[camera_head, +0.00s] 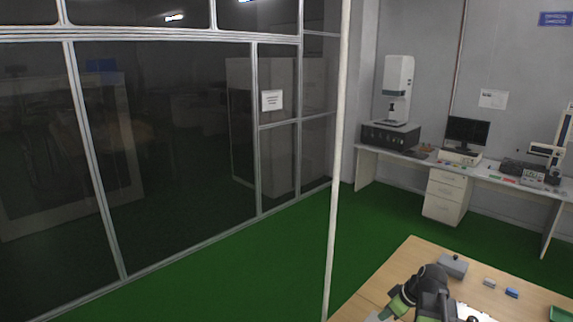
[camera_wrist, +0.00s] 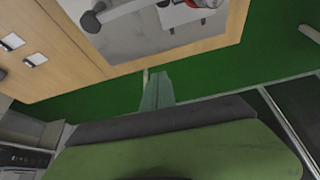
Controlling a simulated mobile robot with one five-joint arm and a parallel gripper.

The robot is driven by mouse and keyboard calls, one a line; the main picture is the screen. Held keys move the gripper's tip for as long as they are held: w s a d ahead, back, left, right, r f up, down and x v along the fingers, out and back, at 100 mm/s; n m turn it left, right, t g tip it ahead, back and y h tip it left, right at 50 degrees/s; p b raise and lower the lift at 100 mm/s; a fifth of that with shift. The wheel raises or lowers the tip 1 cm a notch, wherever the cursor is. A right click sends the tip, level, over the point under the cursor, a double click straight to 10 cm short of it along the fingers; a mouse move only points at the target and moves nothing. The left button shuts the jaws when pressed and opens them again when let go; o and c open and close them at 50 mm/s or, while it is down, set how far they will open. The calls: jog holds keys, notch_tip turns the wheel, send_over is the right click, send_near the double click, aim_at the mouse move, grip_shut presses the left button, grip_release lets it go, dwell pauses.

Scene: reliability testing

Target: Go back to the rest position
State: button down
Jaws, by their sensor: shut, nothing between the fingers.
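My gripper (camera_head: 384,314) is at the lower edge of the head view, beside my dark, folded arm and over the left part of the wooden table (camera_head: 408,262). In the wrist view its narrow grey-green fingers (camera_wrist: 157,84) lie together, shut and empty, with green floor behind them. The large green and dark grey shape low in that view is the gripper's own body. The lower part of my arm is cut off by the head view's bottom edge.
On the table are a grey box (camera_head: 453,266), a small blue block (camera_head: 512,293) and a green tray (camera_head: 560,314). A white pole (camera_head: 336,160) and a glass partition (camera_head: 160,150) stand to the left. A white bench (camera_head: 380,157) with instruments lines the back wall. Green floor (camera_head: 270,265) is clear.

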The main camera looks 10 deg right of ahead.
jog(key=s+a+f+g+b, duration=0.1)
jog(key=a+f+b, duration=0.2)
jog(key=a+f, duration=0.35)
jog(key=s+a+f+g+h+b, duration=0.1)
jog(key=a+f+b, duration=0.2)
jog(key=a, duration=0.7)
jog(key=a+f+g+b, duration=0.1)
jog(key=a+f+b, duration=0.35)
jog(key=a, duration=0.35)
jog(key=s+d+m, duration=0.1)
jog(key=m, duration=0.1)
jog(key=s+d+m+g+h+p, duration=0.1)
jog(key=m, duration=0.1)
jog(key=s+m+h, duration=0.1)
jog(key=m, duration=0.1)
jog(key=shift+s+d+m, duration=0.35)
jog(key=shift+d+m, duration=0.05)
